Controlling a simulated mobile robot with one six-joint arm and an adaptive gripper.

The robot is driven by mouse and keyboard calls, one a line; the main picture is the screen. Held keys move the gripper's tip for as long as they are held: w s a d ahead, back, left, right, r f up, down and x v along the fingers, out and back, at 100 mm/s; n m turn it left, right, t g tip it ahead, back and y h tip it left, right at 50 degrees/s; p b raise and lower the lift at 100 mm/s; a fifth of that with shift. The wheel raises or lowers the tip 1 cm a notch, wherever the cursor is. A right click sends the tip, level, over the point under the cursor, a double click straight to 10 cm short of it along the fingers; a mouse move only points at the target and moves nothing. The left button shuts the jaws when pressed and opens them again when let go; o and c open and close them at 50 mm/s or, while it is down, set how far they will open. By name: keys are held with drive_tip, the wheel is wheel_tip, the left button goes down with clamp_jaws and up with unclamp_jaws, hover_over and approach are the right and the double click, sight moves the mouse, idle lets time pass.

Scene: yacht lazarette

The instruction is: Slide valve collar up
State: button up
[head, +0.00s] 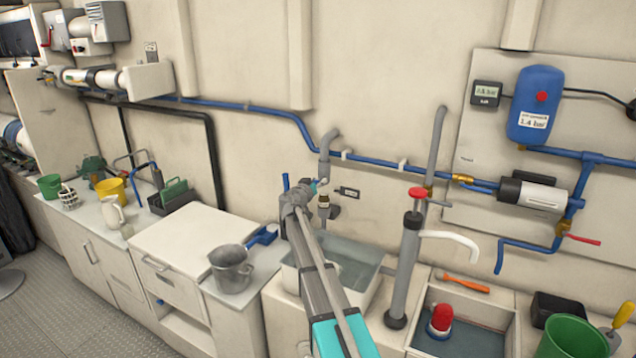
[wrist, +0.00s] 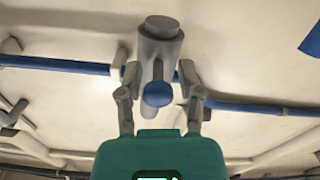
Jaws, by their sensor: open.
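In the wrist view, a grey upright valve body (wrist: 160,50) with a round end hangs in front of the pale wall. A blue rounded knob (wrist: 157,94) shows in front of it, between my gripper's fingers. My gripper (wrist: 159,72) is open, one finger on each side, with visible gaps to the knob. I cannot tell which part is the collar. In the head view, my gripper (head: 300,190) is at the bent grey pipe (head: 327,155) above the sink. A brass-coloured fitting (head: 323,200) shows there, partly hidden by my arm.
A blue pipe (head: 240,106) runs along the wall behind. The sink (head: 357,272) lies below my gripper. A grey hand pump (head: 404,270) with a red knob stands to the right, and a grey pot (head: 232,274) on the counter to the left.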

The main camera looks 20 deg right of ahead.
drive_tip(key=v, duration=1.1)
drive_tip(key=shift+s+a, duration=0.2)
drive_tip(key=shift+a, duration=0.1)
drive_tip(key=s+a+f+n+g+y+p, duration=0.1)
drive_tip(key=s+a+f+g+y, duration=0.15)
drive_tip(key=s+f, duration=0.5)
drive_tip(key=s+a+f+n+g+y, duration=0.1)
drive_tip(key=s+a+f+g+y, duration=0.2)
drive_tip(key=s, duration=0.7)
drive_tip(key=s+a+f+n+g+y, duration=0.2)
drive_tip(key=s+a+f+n+y, duration=0.1)
drive_tip(key=s+a, duration=0.3)
drive_tip(key=s+a+f+n+g+y, duration=0.3)
drive_tip(key=s+a+y, duration=0.2)
drive_tip(key=s, duration=0.6)
drive_tip(key=shift+s+a+f+y+p, duration=0.2)
drive_tip(key=shift+a+y+p, duration=0.15)
drive_tip(key=shift+a, duration=0.65)
drive_tip(key=shift+g, duration=0.25)
